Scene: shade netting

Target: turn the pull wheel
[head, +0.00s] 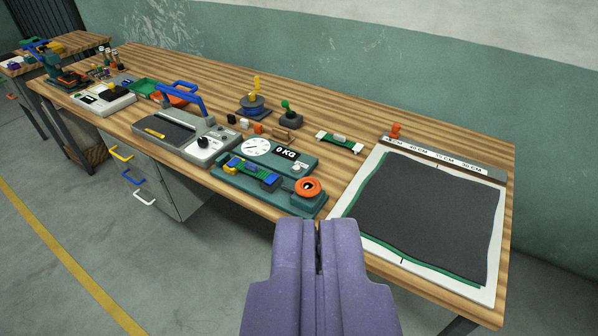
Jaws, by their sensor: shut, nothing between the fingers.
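The pull wheel looks to be the round orange wheel (308,187) with a dark centre, at the right end of a teal device on the workbench. The teal device (313,205) also carries a blue and green clamp part (252,173), a round white dial (257,147) and a display reading 0 KG. My purple gripper (318,224) is shut and empty at the bottom centre of the view. In the picture its tips sit below the wheel. They appear apart from it, with a gap of bench edge between.
A white board (486,293) with dark netting (425,215) and a ruler strip (445,158) covers the bench's right end. Left of the device stands a grey machine with a blue handle (185,96). Small spools and blocks lie behind.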

